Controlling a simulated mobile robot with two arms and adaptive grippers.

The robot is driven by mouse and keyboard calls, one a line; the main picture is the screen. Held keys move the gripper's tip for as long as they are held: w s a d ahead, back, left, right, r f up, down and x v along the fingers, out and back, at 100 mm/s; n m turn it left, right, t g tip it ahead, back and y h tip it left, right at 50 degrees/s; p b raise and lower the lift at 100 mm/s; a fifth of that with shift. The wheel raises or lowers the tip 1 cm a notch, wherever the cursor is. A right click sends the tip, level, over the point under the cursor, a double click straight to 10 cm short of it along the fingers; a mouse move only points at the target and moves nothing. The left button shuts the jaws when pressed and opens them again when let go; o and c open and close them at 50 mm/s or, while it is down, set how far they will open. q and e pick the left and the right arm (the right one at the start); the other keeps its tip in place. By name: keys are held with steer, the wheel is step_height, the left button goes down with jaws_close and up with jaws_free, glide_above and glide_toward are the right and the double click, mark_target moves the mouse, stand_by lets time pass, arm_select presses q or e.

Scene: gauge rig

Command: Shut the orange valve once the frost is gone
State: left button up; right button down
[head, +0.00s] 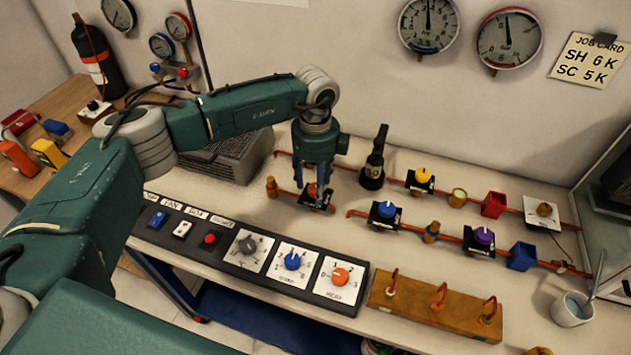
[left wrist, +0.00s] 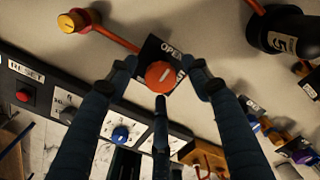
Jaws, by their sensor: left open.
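The orange valve (left wrist: 160,75) is a round knob with a white mark, on a black plate in the left wrist view. "OPEN" shows on the plate's upper side; another label at the right is partly hidden. I cannot tell which label the mark points to. In the head view the valve (head: 312,190) sits on a copper pipe, partly hidden by my left gripper (head: 316,185). My left gripper is open, its fingers (left wrist: 164,82) spread around the knob; contact is unclear. I make out no frost on the pipes. My right gripper is not in view.
Yellow (head: 424,174), blue (head: 386,209) and purple (head: 484,236) valves sit to the right. A control panel (head: 215,243) with another orange knob (head: 340,277) lies in front. Gauges (head: 429,25) hang on the wall.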

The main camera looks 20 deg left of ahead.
arm_select(q)
steer(key=c, duration=1.2)
